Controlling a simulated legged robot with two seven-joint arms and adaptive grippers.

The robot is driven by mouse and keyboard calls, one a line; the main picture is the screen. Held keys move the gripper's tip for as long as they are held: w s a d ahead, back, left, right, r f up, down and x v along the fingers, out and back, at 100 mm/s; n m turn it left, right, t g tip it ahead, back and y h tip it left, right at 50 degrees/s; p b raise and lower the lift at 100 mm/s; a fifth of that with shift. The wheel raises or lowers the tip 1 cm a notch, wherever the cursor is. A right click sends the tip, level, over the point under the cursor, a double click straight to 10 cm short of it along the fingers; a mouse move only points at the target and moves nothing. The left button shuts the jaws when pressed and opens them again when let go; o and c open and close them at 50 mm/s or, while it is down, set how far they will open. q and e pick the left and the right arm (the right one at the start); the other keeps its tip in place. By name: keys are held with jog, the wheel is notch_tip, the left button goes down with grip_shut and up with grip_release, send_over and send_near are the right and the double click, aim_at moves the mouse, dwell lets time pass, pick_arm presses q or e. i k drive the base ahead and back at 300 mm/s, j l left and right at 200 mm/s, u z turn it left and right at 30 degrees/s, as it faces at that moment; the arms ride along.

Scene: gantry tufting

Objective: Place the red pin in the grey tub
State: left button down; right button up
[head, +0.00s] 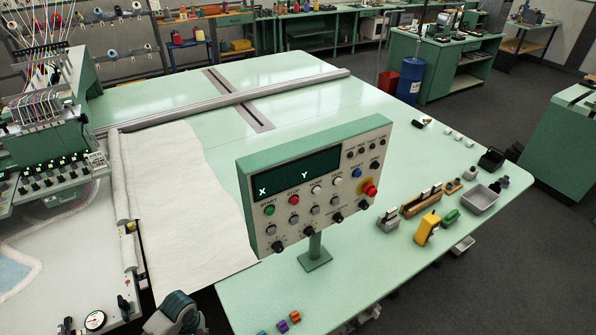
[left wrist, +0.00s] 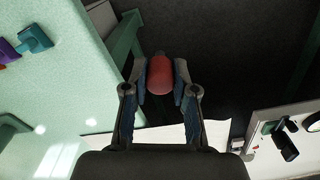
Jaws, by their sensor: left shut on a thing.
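The red pin (left wrist: 159,80) is held between the fingers of my left gripper (left wrist: 160,66) in the left wrist view, with dark floor behind it. The gripper is shut on it. In the head view part of my left arm shows at the bottom edge, left of the green table; the red pin cannot be made out there. The grey tub (head: 482,200) stands at the table's right side, far from that arm. Its inside looks empty. My right gripper is in neither view.
A control panel (head: 315,185) on a stand rises mid-table, between my left arm and the tub. A yellow tool (head: 427,229), a green object (head: 450,217) and a wooden holder (head: 421,202) sit near the tub. Purple (head: 282,326) and orange (head: 295,317) pieces lie at the front edge.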

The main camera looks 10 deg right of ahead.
aim_at(479, 204)
jog(key=k+z, duration=0.2)
jog(key=z, duration=0.2)
jog(key=k+l+z, duration=0.1)
jog(key=z, duration=0.35)
jog(key=k+l+z, duration=0.15)
jog(key=z, duration=0.25)
jog(key=i+l+z, duration=0.1)
jog(key=z, duration=0.35)
jog(key=i+z, duration=0.55)
jog(key=z, duration=0.4)
jog(key=i+j, duration=0.35)
jog(key=i, duration=0.2)
jog(key=i+j, duration=0.75)
jog(key=i, duration=0.3)
jog(key=i+j, duration=0.35)
jog(key=i, duration=0.2)
